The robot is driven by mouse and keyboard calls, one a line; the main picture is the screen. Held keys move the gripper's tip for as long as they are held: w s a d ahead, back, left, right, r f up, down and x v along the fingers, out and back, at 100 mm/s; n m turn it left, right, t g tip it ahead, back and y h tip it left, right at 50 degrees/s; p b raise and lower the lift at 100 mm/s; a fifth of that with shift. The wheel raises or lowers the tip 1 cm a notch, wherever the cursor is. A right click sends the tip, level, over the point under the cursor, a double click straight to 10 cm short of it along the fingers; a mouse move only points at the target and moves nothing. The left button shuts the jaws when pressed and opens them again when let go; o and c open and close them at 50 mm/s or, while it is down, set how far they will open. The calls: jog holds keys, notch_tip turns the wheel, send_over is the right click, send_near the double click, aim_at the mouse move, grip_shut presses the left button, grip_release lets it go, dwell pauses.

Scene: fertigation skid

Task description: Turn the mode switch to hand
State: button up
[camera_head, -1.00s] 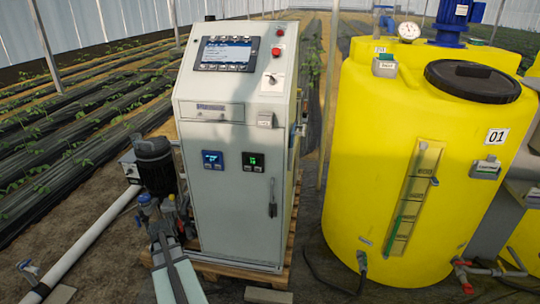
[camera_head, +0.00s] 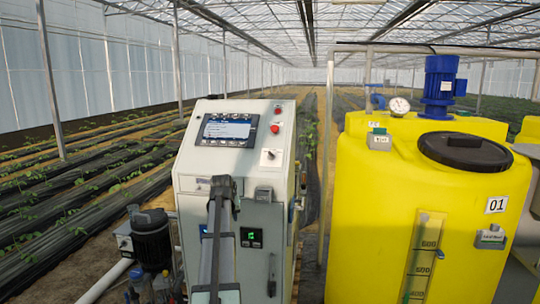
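The mode switch appears to be the small dark knob on a white plate (camera_head: 271,155) on the sloping upper panel of the pale control cabinet (camera_head: 262,215). It sits below two red buttons and right of the display; its position and lettering are too small to read. My arm rises in front of the cabinet and ends in a dark part, seemingly my gripper (camera_head: 222,187), below and left of the switch. It looks apart from the switch. The fingers cannot be made out, so whether they are open or shut is unclear.
The display (camera_head: 228,130) and red buttons (camera_head: 276,119) share the sloping panel. A yellow tank (camera_head: 375,215) with a black lid stands to the right, across a narrow gap. A dark pump motor (camera_head: 151,236) stands at the left. The space before the switch looks clear.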

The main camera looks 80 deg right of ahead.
jog(key=s+d+r+h, duration=0.1)
jog(key=s+d+r, duration=0.15)
jog(key=r, duration=0.45)
jog(key=s+d+r+g, duration=0.1)
jog(key=s+d+r, duration=0.15)
jog(key=r, duration=0.45)
jog(key=s+d+r+h, duration=0.1)
jog(key=s+r, duration=0.3)
jog(key=r, duration=0.3)
send_near(270, 153)
jog(key=w+a+r, duration=0.2)
jog(key=w+a, duration=0.1)
notch_tip(270, 153, up, 3)
jog(key=d+n+g, duration=0.1)
jog(key=d, duration=0.1)
jog(key=s+d+f+n, duration=0.1)
jog(key=d+f, duration=0.1)
jog(key=f, duration=0.2)
jog(key=s+d+f+n+y, duration=0.1)
jog(key=d+f, duration=0.2)
jog(key=d+f+n, duration=0.1)
jog(key=d+f, duration=0.1)
jog(key=f, duration=0.2)
jog(key=shift+s+d+f+n+g, duration=0.3)
jog(key=shift+s+f+n, duration=0.05)
jog(key=shift+s+n, duration=0.05)
grip_shut()
